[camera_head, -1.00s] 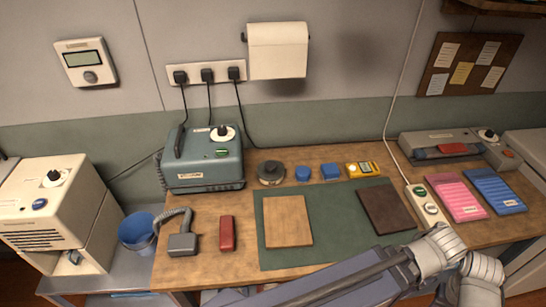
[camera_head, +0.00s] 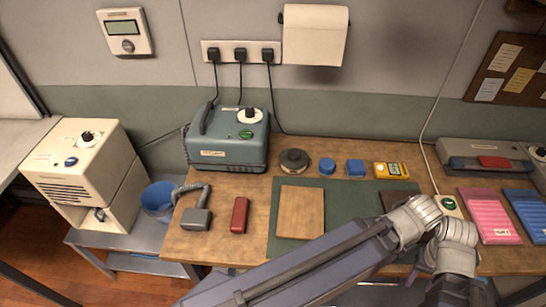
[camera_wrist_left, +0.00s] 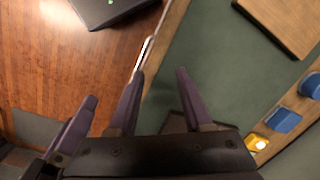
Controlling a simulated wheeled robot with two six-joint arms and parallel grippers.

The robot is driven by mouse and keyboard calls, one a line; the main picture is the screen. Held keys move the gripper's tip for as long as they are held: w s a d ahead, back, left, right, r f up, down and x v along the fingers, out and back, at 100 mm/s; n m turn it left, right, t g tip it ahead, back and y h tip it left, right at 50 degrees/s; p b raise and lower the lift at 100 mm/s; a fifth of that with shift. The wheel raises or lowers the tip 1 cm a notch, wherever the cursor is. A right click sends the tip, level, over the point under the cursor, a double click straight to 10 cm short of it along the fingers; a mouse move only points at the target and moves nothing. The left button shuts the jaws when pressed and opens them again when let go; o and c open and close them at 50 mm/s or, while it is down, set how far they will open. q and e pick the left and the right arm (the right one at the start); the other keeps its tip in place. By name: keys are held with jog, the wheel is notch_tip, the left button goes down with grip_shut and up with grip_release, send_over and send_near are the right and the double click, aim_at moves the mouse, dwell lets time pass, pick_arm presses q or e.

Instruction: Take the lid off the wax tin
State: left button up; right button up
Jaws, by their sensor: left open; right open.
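The best match for the wax tin is a low round dark tin (camera_head: 294,161) at the back of the workbench, left of a small blue round object (camera_head: 327,166). Its top looks covered, with a paler raised middle. No gripper is near it. My left gripper (camera_wrist_left: 157,88) is open and empty, over the front right of the green mat near a dark brown board (camera_wrist_left: 175,124). My right gripper (camera_head: 424,266) is low at the right of the head view, largely hidden by arm links. Its fingertips are hard to make out, and nothing shows in it.
A blue block (camera_head: 355,168) and a yellow meter (camera_head: 391,170) stand right of the tin. A teal machine (camera_head: 228,145) stands to its left. A tan board (camera_head: 300,212) lies on the green mat (camera_head: 343,200), and a red block (camera_head: 240,215) lies left of it.

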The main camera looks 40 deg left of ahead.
pick_arm(q)
jog(key=shift+o, duration=0.7)
jog(key=shift+a, duration=0.3)
jog(key=o, duration=0.6)
jog(key=shift+n+t+h, duration=0.3)
jog(key=shift+n+h, duration=0.1)
jog(key=shift+h, duration=0.4)
jog(key=w+a, duration=0.4)
jog(key=a, duration=0.1)
jog(key=w+a, duration=0.2)
jog(key=shift+a+r, duration=0.2)
jog(key=shift+a, duration=0.15)
jog(key=shift+c, duration=0.2)
jog(key=n+t+p, duration=0.1)
jog(key=n+t, duration=0.1)
jog(key=t, duration=0.4)
send_near(294, 152)
jog(key=shift+s+b+x, duration=0.25)
jog(key=shift+b+x, duration=0.5)
jog(key=shift+x, duration=0.65)
jog(key=b+x, duration=0.4)
jog(key=x, duration=0.2)
jog(key=shift+w+d+b, duration=0.1)
jog(key=shift+b, duration=0.25)
jog(key=shift+r, duration=0.1)
